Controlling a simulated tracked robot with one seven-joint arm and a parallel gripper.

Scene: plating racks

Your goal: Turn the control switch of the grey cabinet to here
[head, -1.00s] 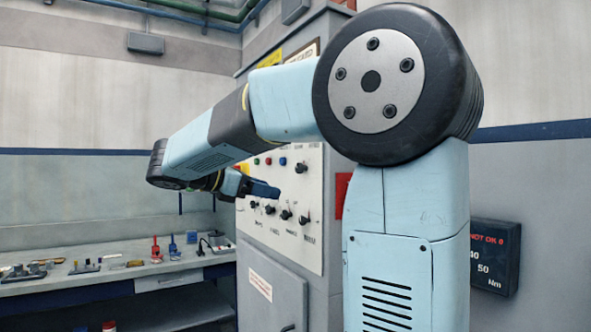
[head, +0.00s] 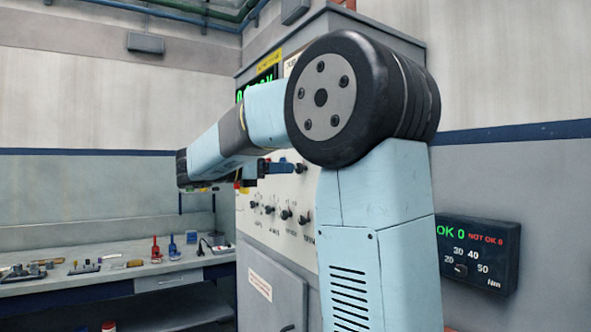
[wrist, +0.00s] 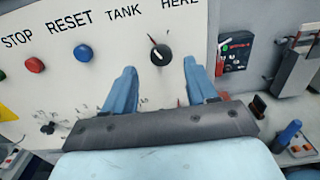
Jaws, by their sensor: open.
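The grey cabinet (head: 275,287) stands beyond my arm, with a pale control panel (head: 250,228) on its front. In the wrist view the control switch (wrist: 160,54) is a black round knob below the labels TANK and HERE. Its light pointer mark leans up and slightly left, between the two labels. The knob also shows in the head view (head: 301,169). My gripper (wrist: 161,68) is open, its two blue fingers on either side of the knob in the picture. It appears close in front of the panel; contact cannot be told.
Red (wrist: 35,65) and blue (wrist: 83,53) buttons sit left of the knob. Several smaller knobs (head: 286,214) are in a row below. A workbench (head: 105,275) with tools stands left. A dark torque display box (head: 478,253) is on the right.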

